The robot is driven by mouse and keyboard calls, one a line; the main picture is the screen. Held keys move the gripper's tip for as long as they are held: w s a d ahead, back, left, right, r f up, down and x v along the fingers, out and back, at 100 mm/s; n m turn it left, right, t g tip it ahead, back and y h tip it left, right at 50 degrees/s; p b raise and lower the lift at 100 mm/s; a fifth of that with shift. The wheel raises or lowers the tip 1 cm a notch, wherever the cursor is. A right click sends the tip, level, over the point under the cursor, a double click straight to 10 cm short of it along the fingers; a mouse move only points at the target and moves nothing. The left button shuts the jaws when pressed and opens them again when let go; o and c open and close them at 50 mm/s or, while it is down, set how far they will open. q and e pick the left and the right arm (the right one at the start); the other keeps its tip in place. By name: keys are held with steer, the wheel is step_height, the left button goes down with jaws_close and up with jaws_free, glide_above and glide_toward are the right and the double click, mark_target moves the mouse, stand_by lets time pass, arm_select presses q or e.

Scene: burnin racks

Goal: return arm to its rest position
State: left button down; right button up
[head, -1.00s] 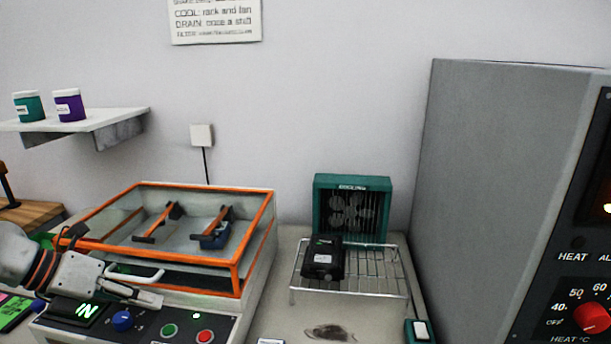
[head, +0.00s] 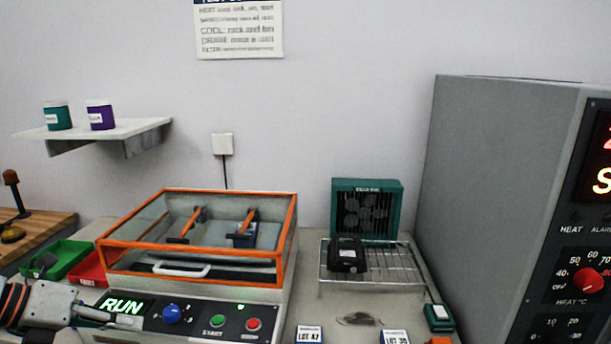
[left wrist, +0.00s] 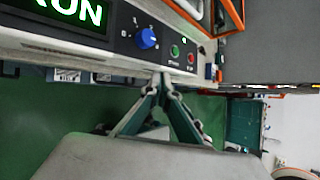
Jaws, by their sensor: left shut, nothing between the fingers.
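My left gripper (head: 132,320) is at the lower left of the head view, in front of the control panel of the orange-framed shaker (head: 200,232). Its fingers are closed together and hold nothing. In the left wrist view the closed fingertips (left wrist: 162,82) meet just below the panel's front edge, by the blue knob (left wrist: 147,38). Whether they touch the panel I cannot tell. The shaker's lid is down, and a dark blue unit (head: 241,235) shows inside. Its display (head: 124,304) reads RUN in green. My right gripper is not in view.
A wire rack (head: 395,270) bearing a black unit (head: 347,255) stands before a teal fan (head: 367,210). A grey oven (head: 490,170) stands at the right. Green (head: 62,262) and red (head: 92,268) bins sit left of the shaker.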

arm_select(q)
steer(key=s+a+f+n+t+y, duration=0.1)
steer(key=s+a+f+n+t, duration=0.15)
steer(key=f+n, duration=0.7)
steer(key=s+a+f+n+t+y, duration=0.15)
steer(key=f+n+t, duration=0.25)
steer(key=f+n, duration=0.6)
steer(key=s+d+f+n+g+y, duration=0.1)
steer(key=s+d+f+n, duration=0.5)
steer(key=d+f, duration=0.2)
steer(key=s+d+f+n+g+y, duration=0.1)
steer(key=s+d+f+n, duration=0.5)
steer(key=d+f, duration=0.2)
steer(key=shift+d+f+y, duration=0.15)
steer(key=shift+d+y, duration=0.2)
steer(key=shift+d, duration=0.2)
